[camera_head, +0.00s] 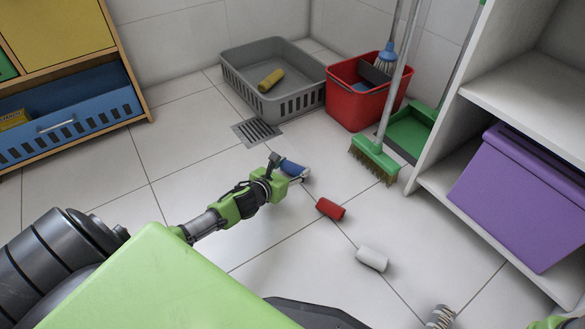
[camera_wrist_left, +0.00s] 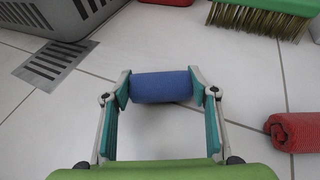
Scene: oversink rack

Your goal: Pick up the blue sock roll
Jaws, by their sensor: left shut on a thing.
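The blue sock roll (camera_wrist_left: 162,86) lies across between the two fingertips of my left gripper in the left wrist view, with a finger pad against each end. In the head view the blue sock roll (camera_head: 293,167) shows at the end of my left arm, partly behind the gripper. My left gripper (camera_head: 293,172) is shut on it, low over the white tiled floor. Whether the roll touches the floor, I cannot tell. At the bottom right corner of the head view a green part shows; my right gripper's fingers do not show.
A red roll (camera_head: 330,209), a white roll (camera_head: 372,258) and a striped roll (camera_head: 441,317) lie on the floor to the right. Behind are a drain grate (camera_head: 257,132), a grey basket (camera_head: 235,83) holding a yellow roll (camera_head: 271,80), a red bucket (camera_head: 345,105) and a green broom (camera_head: 375,158).

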